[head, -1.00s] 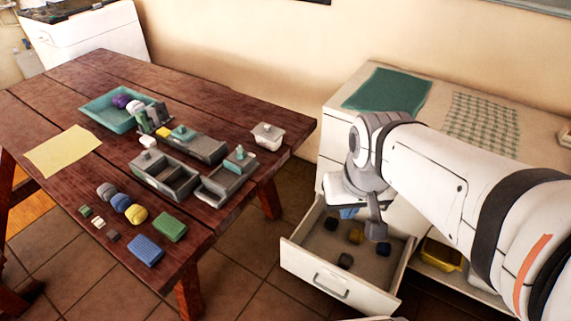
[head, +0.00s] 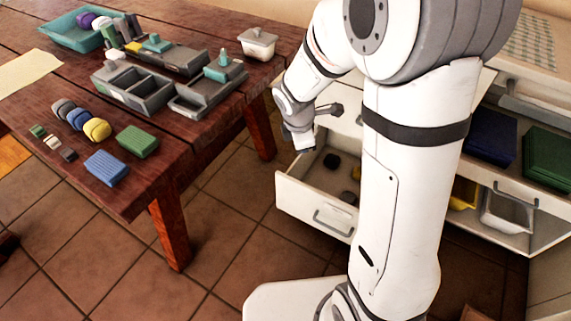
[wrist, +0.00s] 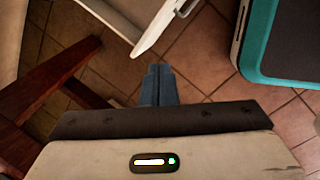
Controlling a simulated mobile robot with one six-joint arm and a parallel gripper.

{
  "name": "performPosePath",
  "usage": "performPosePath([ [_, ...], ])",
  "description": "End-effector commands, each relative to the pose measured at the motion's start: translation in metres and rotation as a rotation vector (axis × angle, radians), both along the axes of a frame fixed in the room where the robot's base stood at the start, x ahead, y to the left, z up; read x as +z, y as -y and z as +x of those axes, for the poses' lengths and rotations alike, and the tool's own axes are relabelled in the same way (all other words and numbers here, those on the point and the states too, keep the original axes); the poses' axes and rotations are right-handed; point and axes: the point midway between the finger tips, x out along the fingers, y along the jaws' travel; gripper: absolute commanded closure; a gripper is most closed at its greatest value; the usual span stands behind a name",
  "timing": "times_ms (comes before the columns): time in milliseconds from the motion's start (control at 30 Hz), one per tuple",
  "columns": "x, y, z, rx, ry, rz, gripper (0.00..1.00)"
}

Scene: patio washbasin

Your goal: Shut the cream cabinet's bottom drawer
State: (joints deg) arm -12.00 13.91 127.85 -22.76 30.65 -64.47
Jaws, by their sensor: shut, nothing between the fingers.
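The cream cabinet (head: 345,124) stands at the right, partly hidden by my arm. Its bottom drawer (head: 308,205) is pulled out, with a grey bar handle (head: 333,223) on its front. Several small dark and yellow blocks lie inside. Part of my arm covers the drawer's right side. My gripper (head: 300,143) appears above and beside the drawer's left rear edge in the head view. In the wrist view its blue fingers (wrist: 157,84) are together and empty, with the white drawer edge (wrist: 162,27) beyond them and apart from them.
The wooden table (head: 190,180) at the left holds grey trays, sponges and blocks. A wooden leg (wrist: 70,65) is close on the left in the wrist view. Tiled floor (head: 235,235) lies clear between table and drawer. Cabinet shelves (head: 515,185) at the right hold bins.

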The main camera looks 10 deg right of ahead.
Motion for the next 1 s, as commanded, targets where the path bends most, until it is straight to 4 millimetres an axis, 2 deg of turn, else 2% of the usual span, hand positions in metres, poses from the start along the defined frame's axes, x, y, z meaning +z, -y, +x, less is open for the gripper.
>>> performPosePath([
  [33, -0.057, -0.010, 0.009, 0.132, -0.030, -0.029, 1.00],
  [100, -0.100, -0.023, 0.021, 0.309, -0.058, -0.065, 1.00],
  [200, -0.152, -0.039, 0.032, 0.523, -0.090, -0.104, 1.00],
  [300, -0.188, -0.051, 0.038, 0.682, -0.113, -0.130, 1.00],
  [400, -0.208, -0.057, 0.041, 0.777, -0.127, -0.145, 1.00],
  [467, -0.215, -0.060, 0.042, 0.807, -0.130, -0.150, 1.00],
  [667, -0.239, -0.058, 0.046, 0.825, -0.135, -0.153, 1.00],
  [1000, -0.311, -0.047, 0.060, 0.823, -0.134, -0.152, 1.00],
])
